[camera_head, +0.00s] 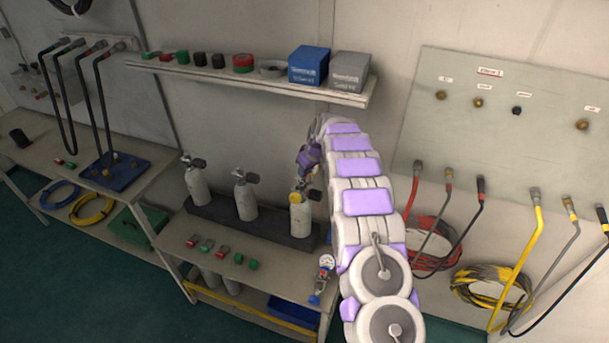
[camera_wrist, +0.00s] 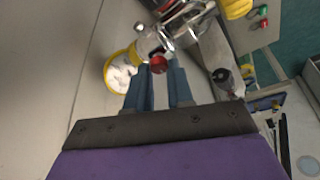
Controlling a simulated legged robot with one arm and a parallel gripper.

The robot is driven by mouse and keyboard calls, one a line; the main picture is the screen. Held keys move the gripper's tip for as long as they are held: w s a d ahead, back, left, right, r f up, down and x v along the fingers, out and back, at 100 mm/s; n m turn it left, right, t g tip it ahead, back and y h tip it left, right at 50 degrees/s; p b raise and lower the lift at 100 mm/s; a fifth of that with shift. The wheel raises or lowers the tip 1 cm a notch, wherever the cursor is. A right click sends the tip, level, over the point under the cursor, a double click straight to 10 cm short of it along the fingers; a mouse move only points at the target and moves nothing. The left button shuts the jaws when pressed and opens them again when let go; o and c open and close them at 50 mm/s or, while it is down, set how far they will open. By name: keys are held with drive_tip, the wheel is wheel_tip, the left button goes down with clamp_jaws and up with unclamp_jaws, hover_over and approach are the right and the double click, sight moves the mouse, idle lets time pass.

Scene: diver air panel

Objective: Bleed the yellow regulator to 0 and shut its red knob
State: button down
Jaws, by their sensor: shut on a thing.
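The yellow regulator shows in the wrist view as metal fittings with a yellow-rimmed gauge (camera_wrist: 121,72); the dial is too blurred to read. Its red knob (camera_wrist: 158,64) sits between the blue fingertips of my gripper (camera_wrist: 160,72), which is shut on it. In the head view, the yellow gauge (camera_head: 296,197) is at the top of the right-hand pale cylinder (camera_head: 301,222). My gripper (camera_head: 304,180) reaches down to this cylinder's top, and my arm hides part of the area. The red knob cannot be made out there.
Two more cylinders (camera_head: 245,200) (camera_head: 197,184) stand to the left in a dark rack (camera_head: 222,228). Another regulator with a gauge (camera_head: 326,262) lies at the bench's right end. A shelf (camera_head: 230,77) with boxes is above. Hoses (camera_head: 537,245) hang from the right panel.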

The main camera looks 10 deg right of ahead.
drive_tip(key=shift+w+d+f+n+g+y+b, duration=0.1)
drive_tip(key=shift+n+g+y+b, duration=0.2)
drive_tip(key=shift+n+b, duration=0.45)
drive_tip(key=shift+d+n+g+y+b, duration=0.1)
drive_tip(key=shift+n+g+y+b, duration=0.15)
drive_tip(key=shift+n, duration=0.8)
drive_tip(key=c, duration=1)
unclamp_jaws()
drive_tip(key=shift+r, duration=0.2)
drive_tip(key=shift+d+r, duration=0.15)
drive_tip(key=shift+r, duration=0.1)
drive_tip(key=s+d+b, duration=0.2)
drive_tip(key=d, duration=0.1)
drive_tip(key=s+d+b, duration=0.5)
drive_tip(key=d+b, duration=0.1)
drive_tip(key=shift+s+d+r, duration=0.15)
drive_tip(key=shift+s+d, duration=0.1)
drive_tip(key=shift+s, duration=0.1)
